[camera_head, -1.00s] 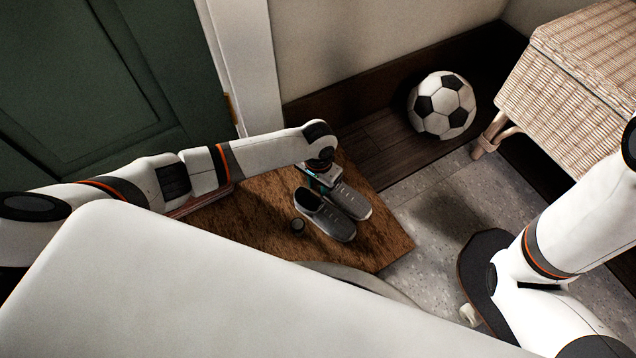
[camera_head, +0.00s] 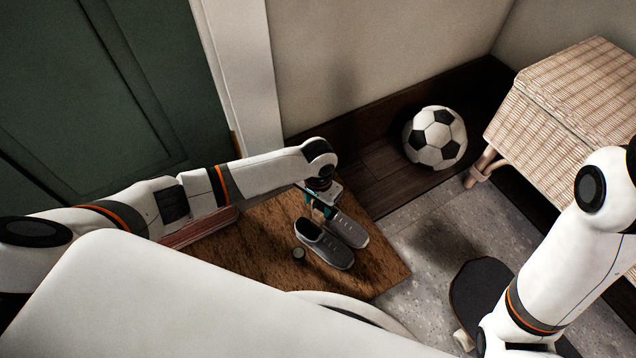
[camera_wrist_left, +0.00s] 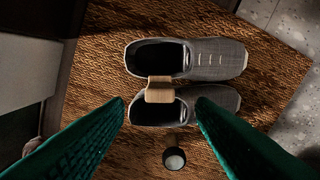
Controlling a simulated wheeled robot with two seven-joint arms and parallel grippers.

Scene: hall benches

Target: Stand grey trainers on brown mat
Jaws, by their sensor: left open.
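The grey trainers (camera_head: 325,246) stand side by side on the brown mat (camera_head: 262,222), soles down. In the left wrist view the pair (camera_wrist_left: 208,60) shows from above, with a small tan piece (camera_wrist_left: 160,90) bridging the two shoes. My left gripper (camera_head: 318,207) is just above the shoes' heel ends in the head view. Its green fingers (camera_wrist_left: 160,110) are spread wide, with the nearer shoe partly between them in the left wrist view; contact cannot be told. My right arm shows at the right of the head view, but its gripper is out of frame.
A small round dark object (camera_head: 298,253) sits on the mat beside the shoes. A football (camera_head: 435,137) lies by the wall, near a wicker bench (camera_head: 565,100). A dark skateboard-like board (camera_head: 480,290) lies on the grey floor. A green door (camera_head: 110,90) stands left.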

